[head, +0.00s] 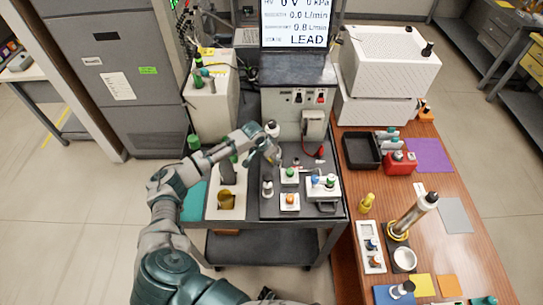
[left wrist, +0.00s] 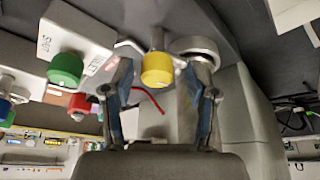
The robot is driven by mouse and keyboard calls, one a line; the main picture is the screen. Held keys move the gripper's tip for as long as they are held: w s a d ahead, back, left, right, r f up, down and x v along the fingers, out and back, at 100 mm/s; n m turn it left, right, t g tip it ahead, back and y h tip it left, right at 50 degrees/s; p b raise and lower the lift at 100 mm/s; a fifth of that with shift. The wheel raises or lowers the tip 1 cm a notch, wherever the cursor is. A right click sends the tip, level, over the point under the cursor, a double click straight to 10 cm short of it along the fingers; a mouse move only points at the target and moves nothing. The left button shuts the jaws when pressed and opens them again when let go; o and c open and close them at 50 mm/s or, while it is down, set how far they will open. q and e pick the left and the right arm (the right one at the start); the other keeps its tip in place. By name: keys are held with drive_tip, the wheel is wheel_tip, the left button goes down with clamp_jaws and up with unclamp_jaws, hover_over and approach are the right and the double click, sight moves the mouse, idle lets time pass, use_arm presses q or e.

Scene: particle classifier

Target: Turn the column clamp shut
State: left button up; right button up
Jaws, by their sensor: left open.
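My left gripper (head: 272,156) reaches over the dark top of the middle bench in the head view. In the left wrist view its two fingers (left wrist: 160,100) are apart, with a yellow knob (left wrist: 157,70) showing between and beyond their tips. I take this knob to be the clamp's. A pale grey cylinder with a round metal rim (left wrist: 195,46) is just right of the knob, partly behind the right finger. I cannot tell whether either finger touches the knob. In the head view the gripper largely hides this spot. My right gripper is not in view.
A green knob (left wrist: 65,68) and a red knob (left wrist: 78,103) are left of the fingers in the wrist view. In the head view, small green-knobbed (head: 289,173) and orange-knobbed (head: 290,199) blocks stand close by. A screen (head: 295,25) reads LEAD.

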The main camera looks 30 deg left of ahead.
use_arm(q)
drive_tip(key=shift+a, duration=0.1)
drive_tip(key=shift+c, duration=0.8)
drive_tip(key=c, duration=0.4)
drive_tip(key=shift+d, duration=0.25)
clamp_jaws()
drive_tip(key=shift+r, duration=0.1)
drive_tip(key=shift+r+m+p, duration=0.15)
drive_tip(key=shift+m+p, duration=0.45)
drive_tip(key=shift+a+m+h+p, duration=0.15)
drive_tip(key=shift+m+h+p, duration=0.15)
drive_tip(key=shift+m+h, duration=0.45)
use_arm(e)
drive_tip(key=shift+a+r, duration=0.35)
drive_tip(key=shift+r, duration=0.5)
use_arm(q)
drive_tip(key=shift+y, duration=0.25)
drive_tip(key=o, duration=0.6)
unclamp_jaws()
drive_tip(key=shift+c, duration=0.2)
drive_tip(key=shift+f, duration=0.2)
